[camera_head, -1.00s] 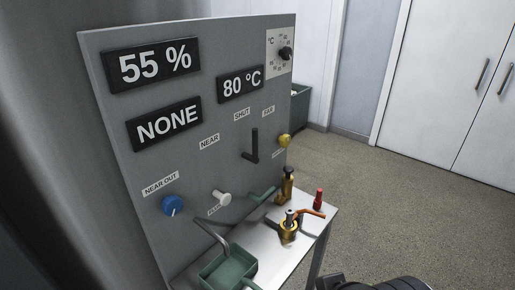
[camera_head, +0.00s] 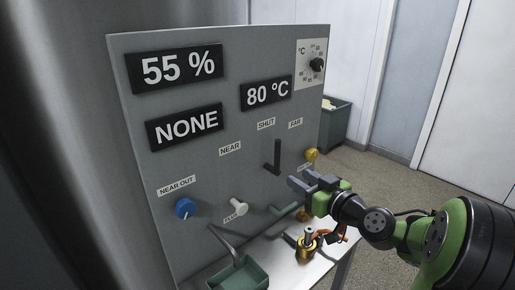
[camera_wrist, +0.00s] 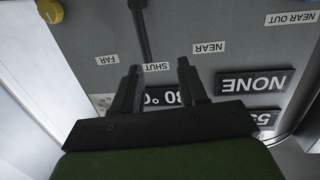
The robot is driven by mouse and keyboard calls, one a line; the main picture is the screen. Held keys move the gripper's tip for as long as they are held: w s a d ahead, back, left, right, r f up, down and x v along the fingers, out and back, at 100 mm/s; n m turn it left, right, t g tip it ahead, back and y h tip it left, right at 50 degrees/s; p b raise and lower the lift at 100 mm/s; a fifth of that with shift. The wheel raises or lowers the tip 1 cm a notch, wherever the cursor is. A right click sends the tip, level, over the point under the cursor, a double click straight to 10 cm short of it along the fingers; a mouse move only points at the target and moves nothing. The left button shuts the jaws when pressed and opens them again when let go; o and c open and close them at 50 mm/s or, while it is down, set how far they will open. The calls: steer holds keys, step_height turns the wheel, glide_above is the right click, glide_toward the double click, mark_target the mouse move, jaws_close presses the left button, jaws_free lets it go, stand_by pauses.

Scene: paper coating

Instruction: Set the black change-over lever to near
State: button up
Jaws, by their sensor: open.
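The black change-over lever (camera_head: 277,157) stands upright on the grey panel, its free end toward the SHUT label (camera_head: 266,124). The NEAR label (camera_head: 230,148) is to its left and the FAR label (camera_head: 295,124) to its right. My gripper (camera_head: 298,183) is in front of the panel, just below and right of the lever. In the wrist view the panel appears upside down. There the lever (camera_wrist: 144,32) runs down toward the left finger of my open, empty gripper (camera_wrist: 160,66). I cannot tell whether they touch.
A blue knob (camera_head: 185,208), a white knob (camera_head: 238,206) and a yellow knob (camera_head: 311,154) sit on the panel. Displays (camera_head: 178,69) read 55 %, NONE and 80 °C.

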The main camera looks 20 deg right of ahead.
mark_target(279, 148)
steer(key=shift+m+t+h, duration=0.3)
steer(key=shift+m+t, duration=0.1)
steer(key=shift+t, duration=0.3)
steer(key=p+x, duration=0.1)
steer(key=x, duration=0.3)
steer(key=d+p+x, duration=0.1)
steer(key=x, duration=0.4)
steer(key=d+r+p+x, duration=0.1)
steer(key=p+x, duration=0.1)
steer(key=x, duration=0.3)
steer(key=shift+w+d+r, duration=0.1)
steer(key=shift+w+d, duration=0.1)
steer(key=shift+w, duration=0.75)
jaws_close()
